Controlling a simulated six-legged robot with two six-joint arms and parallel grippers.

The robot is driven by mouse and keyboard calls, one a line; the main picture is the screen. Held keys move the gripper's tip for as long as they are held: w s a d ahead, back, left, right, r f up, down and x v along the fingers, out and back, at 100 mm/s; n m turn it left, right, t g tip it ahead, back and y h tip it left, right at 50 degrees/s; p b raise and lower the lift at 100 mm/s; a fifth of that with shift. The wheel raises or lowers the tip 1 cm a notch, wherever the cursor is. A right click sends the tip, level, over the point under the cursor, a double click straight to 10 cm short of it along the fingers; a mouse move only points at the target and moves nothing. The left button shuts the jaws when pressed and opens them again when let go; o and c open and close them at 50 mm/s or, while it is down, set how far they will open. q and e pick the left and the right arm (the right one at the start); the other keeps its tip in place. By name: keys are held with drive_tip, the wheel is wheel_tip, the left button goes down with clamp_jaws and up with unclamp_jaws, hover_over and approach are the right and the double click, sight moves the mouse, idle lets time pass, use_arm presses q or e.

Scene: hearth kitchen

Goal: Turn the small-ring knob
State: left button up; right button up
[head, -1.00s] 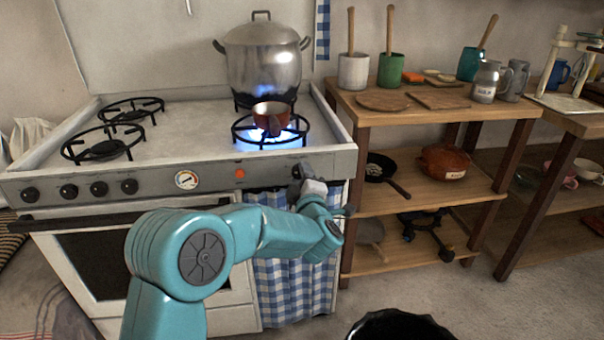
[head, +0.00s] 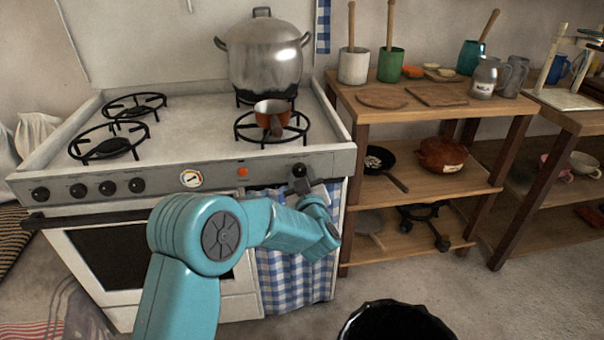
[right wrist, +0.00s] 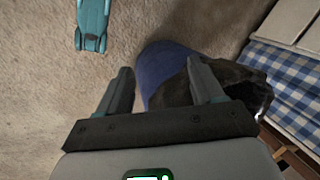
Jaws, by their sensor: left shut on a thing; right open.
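The stove's front panel (head: 215,176) has a dark knob (head: 299,170) at its right end. My left gripper (head: 303,181) is shut on this knob, and its jaws partly hide it. A small reddish-brown pan (head: 271,112) stands on the front right ring (head: 247,130), with no flame visible. A large lidded metal pot (head: 264,58) stands on the ring behind it, also without visible flame. My right gripper (right wrist: 162,82) is open and empty in the right wrist view, over the floor.
Several other knobs (head: 107,188) sit left of the panel's gauge. A checked curtain (head: 272,280) hangs below the panel. A wooden shelf (head: 415,112) with cups and boards stands right of the stove. A black-rimmed round vessel (head: 395,308) is at the bottom.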

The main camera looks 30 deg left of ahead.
use_arm(q)
drive_tip(key=shift+m, duration=0.5)
drive_tip(key=o, duration=1.1)
drive_tip(key=shift+c, duration=0.2)
drive_tip(key=shift+s+d, duration=0.1)
drive_tip(key=p+v, duration=0.1)
drive_tip(key=v, duration=1.5)
